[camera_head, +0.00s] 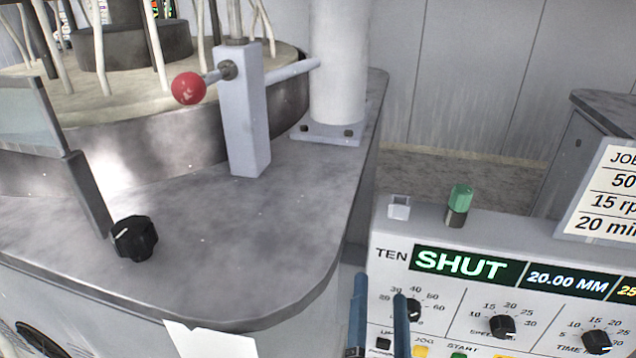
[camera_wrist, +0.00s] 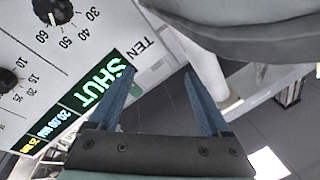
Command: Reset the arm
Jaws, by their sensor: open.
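My gripper (camera_head: 379,314) shows at the bottom of the head view, in front of the left end of the white control panel (camera_head: 390,262). Its two blue fingers are apart with nothing between them. In the wrist view my gripper (camera_wrist: 157,92) is also open and empty, with the panel's green SHUT display (camera_wrist: 103,90) to the left of the fingers. The lower part of the arm is out of the head view.
A grey machine table (camera_head: 290,220) with a black knob (camera_head: 134,238), a red-ball lever (camera_head: 188,88) and a white column (camera_head: 338,60) fills the left. The panel carries several dials and a green-capped post (camera_head: 459,205). A job card (camera_head: 608,195) stands right.

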